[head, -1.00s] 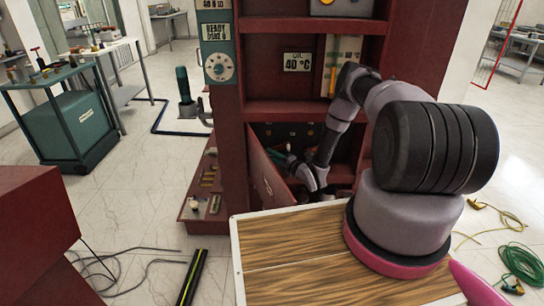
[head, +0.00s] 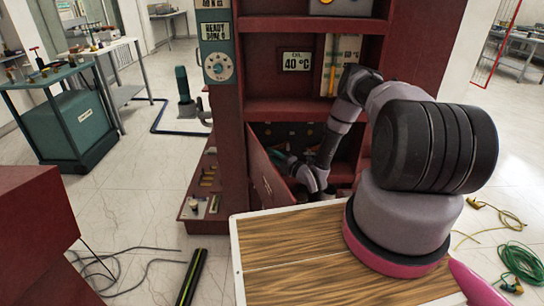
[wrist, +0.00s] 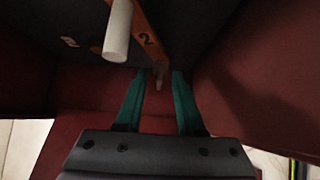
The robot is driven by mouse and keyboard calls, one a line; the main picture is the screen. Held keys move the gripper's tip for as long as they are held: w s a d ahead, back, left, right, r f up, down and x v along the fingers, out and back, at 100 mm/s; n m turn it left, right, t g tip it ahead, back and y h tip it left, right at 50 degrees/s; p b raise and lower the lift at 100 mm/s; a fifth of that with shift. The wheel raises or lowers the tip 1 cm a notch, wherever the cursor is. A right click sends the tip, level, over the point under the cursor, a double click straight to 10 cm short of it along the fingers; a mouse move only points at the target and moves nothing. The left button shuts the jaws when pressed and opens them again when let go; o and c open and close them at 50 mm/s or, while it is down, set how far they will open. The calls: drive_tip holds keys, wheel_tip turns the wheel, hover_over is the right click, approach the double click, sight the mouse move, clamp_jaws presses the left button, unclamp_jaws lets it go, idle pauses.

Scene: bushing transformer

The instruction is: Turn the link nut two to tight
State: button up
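My gripper (wrist: 158,78) is open in the wrist view, its two teal fingers spread apart. An orange link marked "2" (wrist: 146,38) runs down towards the space between the fingertips.
A white cylinder (wrist: 118,30) hangs beside the link, left of my fingers. Dark red compartment walls (wrist: 245,95) stand close around. A wooden-topped surface (head: 300,255) lies in front of the cabinet. Cables (head: 120,268) lie on the floor at left.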

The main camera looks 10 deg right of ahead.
drive_tip(key=v, duration=1)
drive_tip(key=shift+s+d, duration=0.1)
